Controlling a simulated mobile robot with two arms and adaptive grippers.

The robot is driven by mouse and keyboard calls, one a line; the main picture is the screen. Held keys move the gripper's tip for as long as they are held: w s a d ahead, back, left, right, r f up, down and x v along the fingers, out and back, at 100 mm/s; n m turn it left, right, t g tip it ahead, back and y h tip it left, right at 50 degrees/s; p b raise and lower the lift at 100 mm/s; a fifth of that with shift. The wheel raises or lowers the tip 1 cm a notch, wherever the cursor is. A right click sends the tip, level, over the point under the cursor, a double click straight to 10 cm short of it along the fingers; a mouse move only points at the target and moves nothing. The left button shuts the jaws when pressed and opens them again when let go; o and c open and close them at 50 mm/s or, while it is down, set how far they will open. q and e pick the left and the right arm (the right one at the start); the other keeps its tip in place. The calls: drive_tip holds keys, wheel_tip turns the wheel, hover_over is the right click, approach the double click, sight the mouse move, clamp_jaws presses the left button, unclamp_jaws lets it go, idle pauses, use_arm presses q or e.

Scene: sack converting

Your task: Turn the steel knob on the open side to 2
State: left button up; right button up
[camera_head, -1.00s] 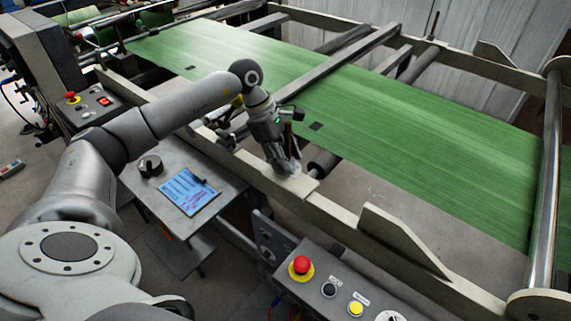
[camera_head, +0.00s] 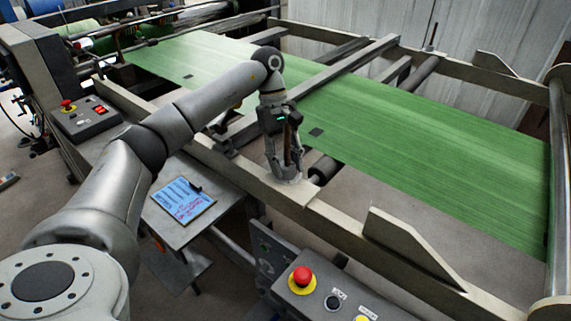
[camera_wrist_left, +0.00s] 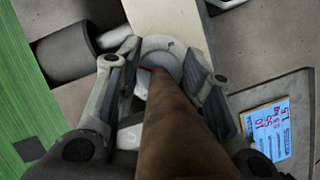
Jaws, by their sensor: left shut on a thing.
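My left gripper (camera_head: 285,172) points down onto a cream rail of the machine frame. The steel knob (camera_wrist_left: 160,50), a grey round piece on the rail, sits between its fingertips in the left wrist view; it is mostly covered in the head view. The fingers are closed against its sides. A brown tapered shaft (camera_wrist_left: 175,125) stands between the fingers and hides much of the knob; a small red mark shows beside it. I cannot read any numbers or the knob's setting. My right gripper is not in view.
Green web (camera_head: 420,130) runs behind the rail. A control box with a red button (camera_head: 302,276) stands in front. A small grey table with a blue written sheet (camera_head: 183,200) is at the lower left. Another control box (camera_head: 88,118) stands farther left.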

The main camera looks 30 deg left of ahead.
use_arm(q)
drive_tip(key=shift+m, duration=0.4)
drive_tip(key=o, duration=1)
drive_tip(key=shift+v, duration=6)
drive_tip(key=shift+w+d+r, duration=0.1)
drive_tip(key=shift+w, duration=0.1)
